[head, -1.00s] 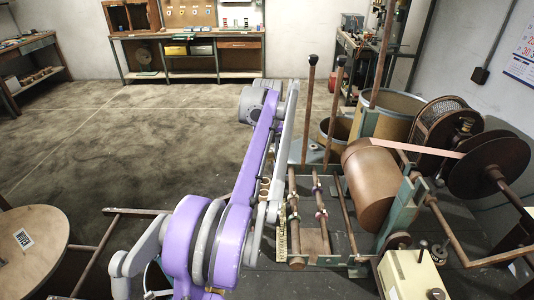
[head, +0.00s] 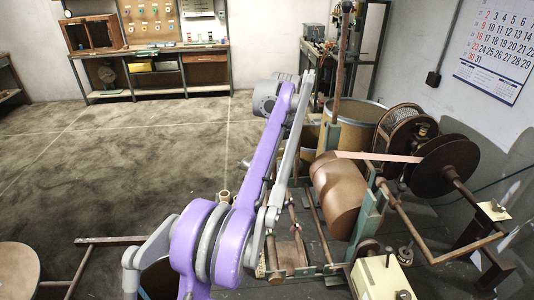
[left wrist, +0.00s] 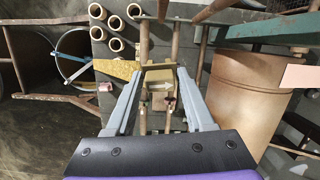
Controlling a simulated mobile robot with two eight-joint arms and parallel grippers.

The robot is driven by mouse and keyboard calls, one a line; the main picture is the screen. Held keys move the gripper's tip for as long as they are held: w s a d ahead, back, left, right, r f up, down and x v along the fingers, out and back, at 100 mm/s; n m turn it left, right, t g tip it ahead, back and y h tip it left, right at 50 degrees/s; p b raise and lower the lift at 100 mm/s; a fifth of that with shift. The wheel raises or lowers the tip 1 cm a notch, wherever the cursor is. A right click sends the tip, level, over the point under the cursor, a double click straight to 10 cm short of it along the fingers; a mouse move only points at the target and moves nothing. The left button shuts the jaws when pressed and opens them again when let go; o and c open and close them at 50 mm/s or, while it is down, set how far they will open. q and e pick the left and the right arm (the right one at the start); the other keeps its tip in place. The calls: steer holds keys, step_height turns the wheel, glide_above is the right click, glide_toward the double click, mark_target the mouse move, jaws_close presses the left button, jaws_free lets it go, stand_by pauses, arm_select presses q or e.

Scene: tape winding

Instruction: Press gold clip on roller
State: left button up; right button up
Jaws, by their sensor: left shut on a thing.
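My left gripper (left wrist: 162,74) reaches down over the rods of the winding frame. Its two grey fingers are shut on a small gold piece, which looks like the gold clip (left wrist: 158,69), at the fingertips. Two brown rods, likely rollers, run beneath; one roller (left wrist: 144,45) is left of the other (left wrist: 176,45). I cannot tell whether the clip touches a roller. In the head view my purple left arm hides the gripper and part of the frame. My right gripper is not in view.
A large copper drum (head: 338,195) stands right of the rods, with a pink strip (head: 378,156) leading to a dark disc (head: 445,165). Several tubes (left wrist: 115,30) and a yellow plate (left wrist: 116,68) lie left of the fingers. A cream box (head: 380,279) stands in front of the drum.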

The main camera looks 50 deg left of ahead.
arm_select(q)
steer(key=w+d+r+p, duration=0.2)
steer(key=w+d+r, duration=0.2)
steer(key=w, duration=0.1)
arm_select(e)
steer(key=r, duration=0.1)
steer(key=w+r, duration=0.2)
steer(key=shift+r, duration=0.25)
